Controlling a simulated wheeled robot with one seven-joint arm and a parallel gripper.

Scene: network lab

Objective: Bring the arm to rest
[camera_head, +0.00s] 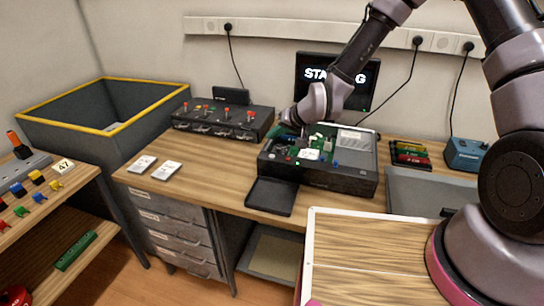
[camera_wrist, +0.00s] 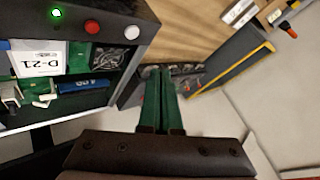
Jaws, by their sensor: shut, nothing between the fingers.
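My arm reaches in from the right of the head view, bent over the desk. My gripper (camera_head: 304,136) is low at the back left of an open black equipment case (camera_head: 340,180); whether it touches the case I cannot tell. In the wrist view my gripper (camera_wrist: 160,72) shows as two long green fingers side by side, shut with nothing between them. The case (camera_wrist: 110,18) is on the left there, with a green light, a red button and a white button, and a D-21 label (camera_wrist: 38,60) inside.
A black panel with red-topped switches (camera_head: 222,120) stands left of the case, a monitor (camera_head: 318,72) behind it. A black tray (camera_head: 272,196) lies in front. A grey bin with yellow rim (camera_head: 60,107) and a shelf (camera_head: 95,215) are left. Two white cards (camera_head: 166,171) lie on bare desk.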

